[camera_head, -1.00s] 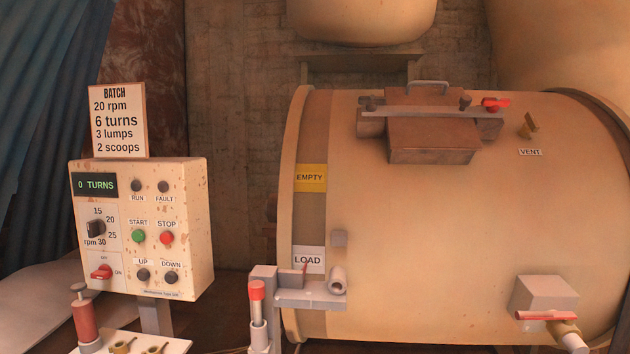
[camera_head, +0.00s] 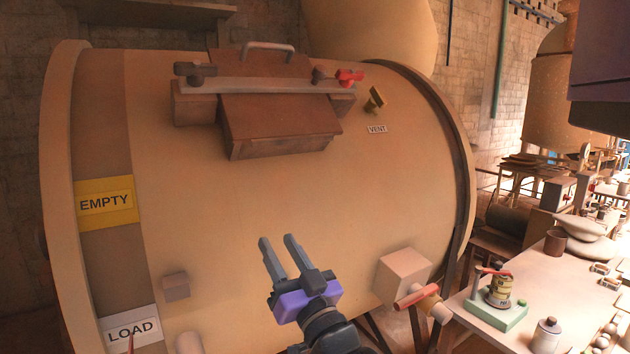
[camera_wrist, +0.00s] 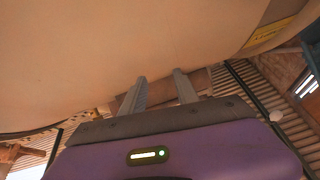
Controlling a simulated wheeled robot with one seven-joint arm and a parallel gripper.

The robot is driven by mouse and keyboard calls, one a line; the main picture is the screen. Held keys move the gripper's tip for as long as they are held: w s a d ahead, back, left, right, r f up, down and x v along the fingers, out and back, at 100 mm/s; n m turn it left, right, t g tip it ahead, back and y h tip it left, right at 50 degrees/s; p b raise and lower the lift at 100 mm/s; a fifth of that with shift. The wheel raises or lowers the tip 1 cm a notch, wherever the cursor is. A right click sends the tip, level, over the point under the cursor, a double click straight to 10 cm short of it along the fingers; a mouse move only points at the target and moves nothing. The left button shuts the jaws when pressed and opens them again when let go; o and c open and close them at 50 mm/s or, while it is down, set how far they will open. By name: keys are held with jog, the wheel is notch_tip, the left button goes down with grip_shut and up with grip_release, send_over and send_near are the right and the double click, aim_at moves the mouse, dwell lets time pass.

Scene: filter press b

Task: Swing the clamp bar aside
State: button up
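The clamp bar (camera_head: 260,84) is a long grey bar lying across the brown hatch lid (camera_head: 282,125) on top of the large tan drum (camera_head: 230,210). A dark knob (camera_head: 195,74) sits at its left end. A dark knob (camera_head: 322,76) and a red handle (camera_head: 349,77) sit at its right end. A grey lid handle (camera_head: 268,49) stands behind the bar. My gripper (camera_head: 278,242) is in front of the drum, well below the hatch. Its two fingers are apart with nothing between them. The wrist view shows the open fingers (camera_wrist: 160,82) near the drum's curved wall; the bar is not recognisable there.
A block with a red-handled outlet (camera_head: 415,295) juts from the drum right of my gripper. A crowded table (camera_head: 570,290) stands at the right. The space before the hatch is clear.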

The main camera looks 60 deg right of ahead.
aim_at(323, 73)
jog(key=d+r+h, duration=0.1)
jog(key=d+r, duration=0.2)
jog(key=r, duration=0.3)
jog(key=s+d+r+m+h+p, duration=0.1)
jog(key=d+r, duration=0.3)
jog(key=r, duration=0.3)
jog(key=d+r+h, duration=0.1)
jog(key=d+r, duration=0.2)
jog(key=r, duration=0.3)
jog(key=shift+s+d+r+h, duration=0.25)
jog(key=shift+s+h, duration=0.15)
jog(key=shift+m+g+y, duration=0.4)
jog(key=shift+g+y, duration=0.2)
jog(key=shift+g, duration=0.3)
jog(key=d+r, duration=0.2)
jog(key=r, duration=0.1)
jog(key=d+r+p, duration=0.1)
jog(key=d+r, duration=0.1)
jog(key=r, duration=0.2)
jog(key=d+r, duration=0.2)
jog(key=r, duration=0.1)
jog(key=shift+w+d+r, duration=0.25)
jog(key=shift+w+d, duration=0.1)
jog(key=shift+w+d+r+p, duration=0.25)
jog(key=shift+d+r+p, duration=0.1)
jog(key=shift+p, duration=0.1)
jog(key=p+x, duration=0.2)
jog(key=x, duration=0.5)
jog(key=shift+f, duration=0.1)
grip_shut()
